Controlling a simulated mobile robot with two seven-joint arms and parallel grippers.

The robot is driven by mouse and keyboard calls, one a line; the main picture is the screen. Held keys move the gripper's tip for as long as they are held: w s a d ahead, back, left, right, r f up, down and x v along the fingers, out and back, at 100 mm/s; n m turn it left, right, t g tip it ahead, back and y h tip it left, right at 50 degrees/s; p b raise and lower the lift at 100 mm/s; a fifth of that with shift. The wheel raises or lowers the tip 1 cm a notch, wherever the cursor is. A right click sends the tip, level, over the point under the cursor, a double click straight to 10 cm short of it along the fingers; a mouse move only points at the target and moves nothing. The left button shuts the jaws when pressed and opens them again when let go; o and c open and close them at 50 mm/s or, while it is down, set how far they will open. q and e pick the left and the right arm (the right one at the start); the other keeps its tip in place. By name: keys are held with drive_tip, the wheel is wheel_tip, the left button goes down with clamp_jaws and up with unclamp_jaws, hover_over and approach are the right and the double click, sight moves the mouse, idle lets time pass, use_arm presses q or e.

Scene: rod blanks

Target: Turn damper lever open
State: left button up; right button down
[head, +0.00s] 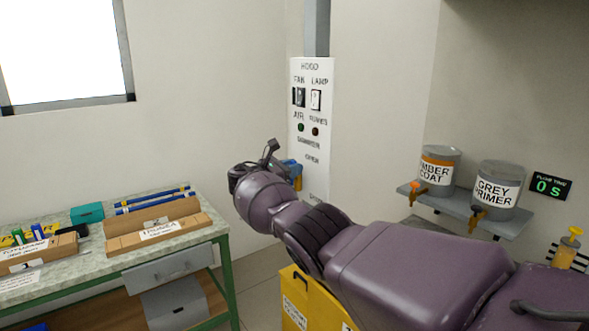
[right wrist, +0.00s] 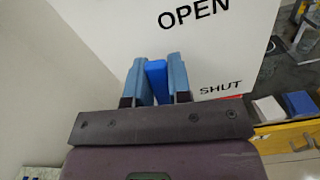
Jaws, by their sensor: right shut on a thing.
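The white hood panel (head: 311,90) stands by the wall corner, with a damper section low on it. In the right wrist view the panel (right wrist: 120,25) shows the word OPEN above and SHUT lower down. The blue damper lever (right wrist: 157,82) is between the two fingers of my right gripper (right wrist: 158,78), which is shut on it. The lever's pivot and most of its length are hidden. In the head view my right gripper (head: 293,172) is at the panel's lower part, and my arm covers much of it. My left gripper is not in view.
A workbench (head: 222,232) with rods and wooden blocks stands at the left. A grey shelf (head: 465,212) on the right wall holds an amber coat can (head: 440,180) and a grey primer can (head: 498,190). A yellow bin (head: 294,290) stands below my right arm.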

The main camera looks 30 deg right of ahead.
drive_tip(key=shift+w+n, duration=0.35)
drive_tip(key=shift+n, duration=0.65)
drive_tip(key=c, duration=1)
unclamp_jaws()
drive_tip(key=shift+c, duration=0.2)
drive_tip(key=shift+a, duration=0.15)
drive_tip(key=a, duration=1)
drive_tip(key=shift+s+a+p, duration=0.3)
drive_tip(key=shift+s+p, duration=0.05)
drive_tip(key=shift+p, duration=0.1)
